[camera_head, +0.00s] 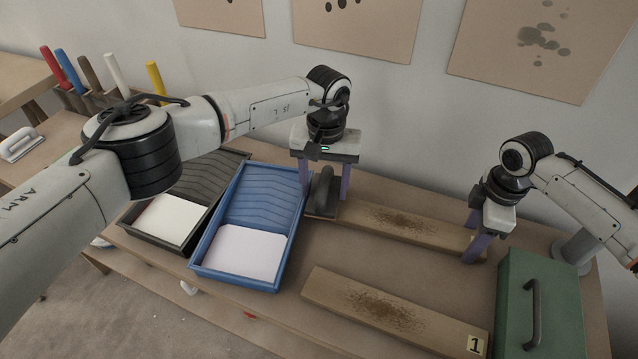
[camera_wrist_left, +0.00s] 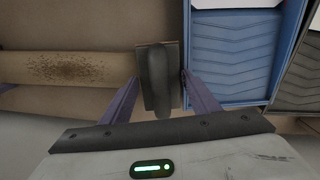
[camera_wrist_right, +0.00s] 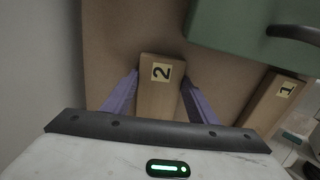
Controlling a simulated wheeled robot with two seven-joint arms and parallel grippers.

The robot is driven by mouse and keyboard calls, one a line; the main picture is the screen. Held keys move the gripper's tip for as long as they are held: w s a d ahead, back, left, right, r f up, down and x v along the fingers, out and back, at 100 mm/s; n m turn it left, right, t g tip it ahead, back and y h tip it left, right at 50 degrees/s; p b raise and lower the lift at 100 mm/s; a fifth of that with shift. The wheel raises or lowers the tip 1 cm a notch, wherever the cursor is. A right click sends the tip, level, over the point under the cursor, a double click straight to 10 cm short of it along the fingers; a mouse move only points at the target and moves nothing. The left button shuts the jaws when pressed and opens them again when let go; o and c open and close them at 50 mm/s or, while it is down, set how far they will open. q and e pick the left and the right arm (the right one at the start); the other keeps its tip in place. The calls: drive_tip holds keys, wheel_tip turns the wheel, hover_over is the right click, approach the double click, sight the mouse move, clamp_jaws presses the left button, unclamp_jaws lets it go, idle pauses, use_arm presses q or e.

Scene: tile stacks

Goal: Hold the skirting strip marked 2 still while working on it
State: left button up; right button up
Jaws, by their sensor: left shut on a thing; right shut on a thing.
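The skirting strip marked 2 (camera_head: 405,224) lies on the bench with a dark speckled patch along its middle. Its label shows in the right wrist view (camera_wrist_right: 161,72). My right gripper (camera_head: 475,236) is shut on the strip's right end, with a finger on each side. My left gripper (camera_head: 324,188) is shut on the handle of a dark sanding block (camera_wrist_left: 158,80), at the strip's left end. I cannot tell whether the block rests on the strip or just beside it. The speckled patch is also in the left wrist view (camera_wrist_left: 75,68).
A strip marked 1 (camera_head: 385,312) lies nearer, also speckled. A blue tray (camera_head: 262,195) and a black tray (camera_head: 190,190) stand to the left. A green box with a handle (camera_head: 515,300) stands at the right. Coloured-handled tools (camera_head: 70,72) stand at the back left.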

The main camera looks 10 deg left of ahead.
use_arm(q)
drive_tip(key=shift+s+d+f, duration=0.1)
drive_tip(key=shift+s+d, duration=0.25)
drive_tip(key=shift+d, duration=1.4)
drive_tip(key=shift+s+d+f, duration=0.15)
drive_tip(key=shift+s+d, duration=0.2)
drive_tip(key=shift+d, duration=1.35)
drive_tip(key=shift+s+d+f, duration=0.1)
drive_tip(key=shift+s+d, duration=0.25)
drive_tip(key=shift+d, duration=1.4)
wheel_tip(320, 180, up, 7)
drive_tip(key=shift+s+f, duration=0.15)
drive_tip(key=shift+f, duration=2.55)
drive_tip(key=shift+a, duration=0.1)
drive_tip(key=shift+w+a+f, duration=0.15)
drive_tip(key=shift+w+a, duration=0.2)
drive_tip(key=shift+a, duration=1.4)
drive_tip(key=shift+w+a+f, duration=0.1)
drive_tip(key=shift+w+a, duration=0.25)
drive_tip(key=shift+a, duration=1.35)
drive_tip(key=shift+w+a+f, duration=0.15)
drive_tip(key=shift+w+a, duration=0.2)
drive_tip(key=shift+a, duration=1.4)
